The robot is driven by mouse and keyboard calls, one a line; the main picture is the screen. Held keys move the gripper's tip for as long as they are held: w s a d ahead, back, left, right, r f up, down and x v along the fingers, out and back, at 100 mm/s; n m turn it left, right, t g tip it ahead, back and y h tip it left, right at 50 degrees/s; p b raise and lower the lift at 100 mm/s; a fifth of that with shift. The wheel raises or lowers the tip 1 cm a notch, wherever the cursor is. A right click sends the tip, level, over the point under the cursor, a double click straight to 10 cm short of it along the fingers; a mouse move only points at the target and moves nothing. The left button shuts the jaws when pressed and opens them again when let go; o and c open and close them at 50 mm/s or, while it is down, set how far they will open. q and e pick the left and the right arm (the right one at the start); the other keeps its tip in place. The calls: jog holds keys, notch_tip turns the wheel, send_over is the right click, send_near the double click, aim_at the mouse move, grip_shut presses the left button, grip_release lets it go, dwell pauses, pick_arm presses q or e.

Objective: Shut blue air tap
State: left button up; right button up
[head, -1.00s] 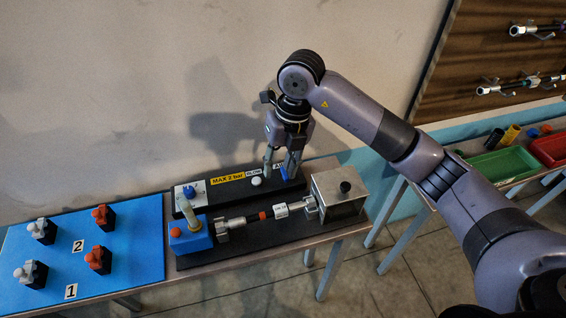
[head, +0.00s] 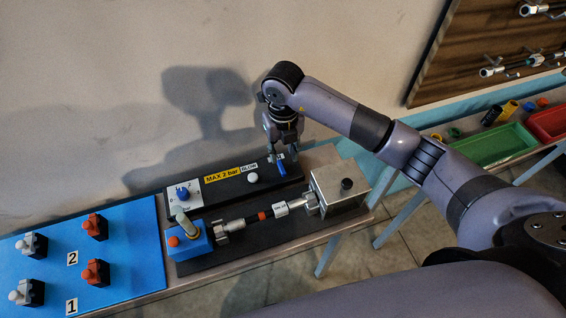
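The blue air tap (head: 283,168) shows as a small slanted blue lever at the right end of the black back panel, beside a label that is partly hidden. My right gripper (head: 274,158) points down over this end of the panel, with its fingertips right at the lever. The fingers hide part of the tap, and I cannot tell whether they touch it or how far apart they are. My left gripper is out of view.
The panel also holds a white knob (head: 253,178) and a blue dial knob (head: 183,194). In front are a blue block (head: 191,244) and a metal box (head: 338,191). A blue board (head: 122,262) with toggle clamps lies left. Green (head: 500,145) and red trays stand right.

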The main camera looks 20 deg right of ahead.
aim_at(283, 171)
notch_tip(283, 171, down, 5)
jog(key=shift+s+f+p, duration=0.1)
jog(key=shift+p, duration=0.55)
jog(key=shift+f, duration=1.25)
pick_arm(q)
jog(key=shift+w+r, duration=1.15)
pick_arm(e)
grip_shut()
